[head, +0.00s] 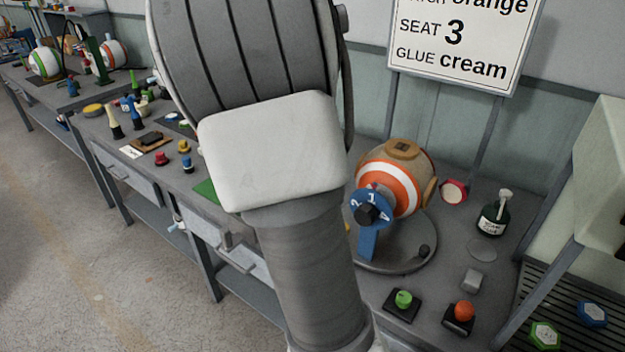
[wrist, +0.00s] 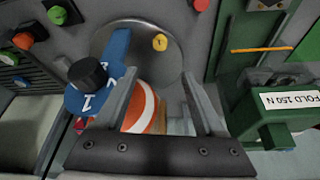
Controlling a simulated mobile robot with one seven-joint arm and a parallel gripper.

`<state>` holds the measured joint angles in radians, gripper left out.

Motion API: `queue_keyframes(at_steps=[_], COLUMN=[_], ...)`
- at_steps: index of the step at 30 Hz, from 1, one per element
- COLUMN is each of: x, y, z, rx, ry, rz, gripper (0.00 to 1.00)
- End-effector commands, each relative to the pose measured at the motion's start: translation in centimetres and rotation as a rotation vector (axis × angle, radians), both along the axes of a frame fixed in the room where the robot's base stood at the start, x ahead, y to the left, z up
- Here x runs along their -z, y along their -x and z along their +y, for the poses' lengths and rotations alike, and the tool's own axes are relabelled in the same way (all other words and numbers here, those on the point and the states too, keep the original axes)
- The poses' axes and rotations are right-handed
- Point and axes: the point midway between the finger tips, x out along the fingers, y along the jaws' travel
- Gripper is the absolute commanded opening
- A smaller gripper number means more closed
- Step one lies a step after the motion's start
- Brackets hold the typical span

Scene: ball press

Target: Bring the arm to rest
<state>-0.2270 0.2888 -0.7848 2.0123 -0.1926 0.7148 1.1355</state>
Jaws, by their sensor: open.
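My gripper (wrist: 160,75) shows in the wrist view with its two fingers apart. The orange and white ball (wrist: 143,108) shows beyond and between them; I cannot tell how far off it is. Nothing is seen held. In the head view my arm fills the middle and my gripper is hidden. There the orange and white ball (head: 402,178) sits on a round grey stand, with a blue numbered dial (head: 371,207) with a black knob at its left front. The dial also shows in the wrist view (wrist: 85,97), left of the fingers.
A sign (head: 463,40) stands behind the ball. A dark glue pot (head: 492,220) and green and orange knobs (head: 403,299) are on the right bench. A green device (wrist: 272,112) marked 150 N stands right of the fingers. The left bench holds several small items; the floor at left is clear.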

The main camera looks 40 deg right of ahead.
Motion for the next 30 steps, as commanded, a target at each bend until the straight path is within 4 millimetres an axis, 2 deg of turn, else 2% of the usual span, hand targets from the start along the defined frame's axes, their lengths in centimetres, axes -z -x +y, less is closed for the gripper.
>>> queue_keyframes(at_steps=[8,11,14,20,30], x=[0.0,-0.4,-1.2,-4.3,-10.3], y=[0.0,0.1,0.3,1.5,5.6], z=[0.1,0.9,2.8,8.6,17.7], rx=[-0.004,-0.034,-0.112,-0.379,-0.889], ry=[-0.003,-0.024,-0.07,-0.17,-0.184], rz=[-0.001,-0.005,-0.014,-0.047,-0.109], gripper=[0.71,0.71,0.71,0.71,0.71])
